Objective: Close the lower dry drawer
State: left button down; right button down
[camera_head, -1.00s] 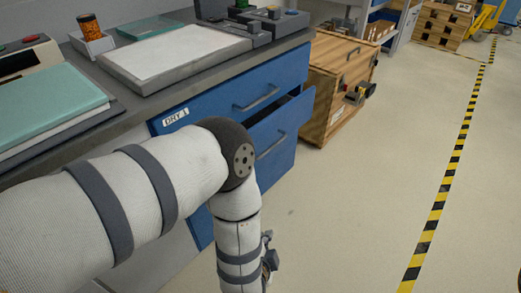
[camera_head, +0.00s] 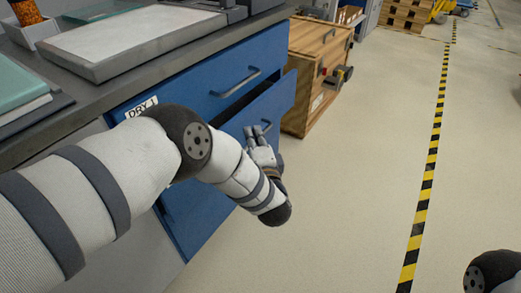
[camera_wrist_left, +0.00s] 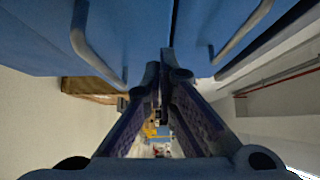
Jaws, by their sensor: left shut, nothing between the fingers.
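The blue cabinet has an upper drawer (camera_head: 205,88) with a "DRY 1" label, and it looks shut. The lower drawer (camera_head: 280,98) below it stands partly out, with a dark gap along its top edge. My left gripper (camera_head: 256,133) is in front of the lower drawer's face, close to its handle; the arm hides part of the drawer. In the left wrist view, the two fingers (camera_wrist_left: 162,72) meet at the tips and hold nothing. Two bar handles (camera_wrist_left: 98,52) (camera_wrist_left: 240,38) show on blue fronts either side of them. Contact with the drawer cannot be told.
A grey worktop (camera_head: 90,95) with a white-topped tray (camera_head: 140,42) lies above the drawers. A wooden crate (camera_head: 318,65) stands just beyond the cabinet. Open floor (camera_head: 350,190) lies to the right, with a yellow-black stripe (camera_head: 428,170).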

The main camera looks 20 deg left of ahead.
aim_at(229, 129)
pick_arm(q)
jog(key=shift+w+a, duration=0.2)
jog(key=shift+a, duration=0.5)
jog(key=shift+w+a, duration=0.15)
jog(key=shift+a, duration=0.55)
jog(key=a, duration=0.1)
jog(key=w+a, duration=0.1)
jog(key=a, duration=0.2)
jog(key=shift+w+a, duration=0.25)
jog(key=shift+a, duration=0.05)
jog(key=shift+a+r, duration=0.1)
jog(key=shift+a, duration=0.05)
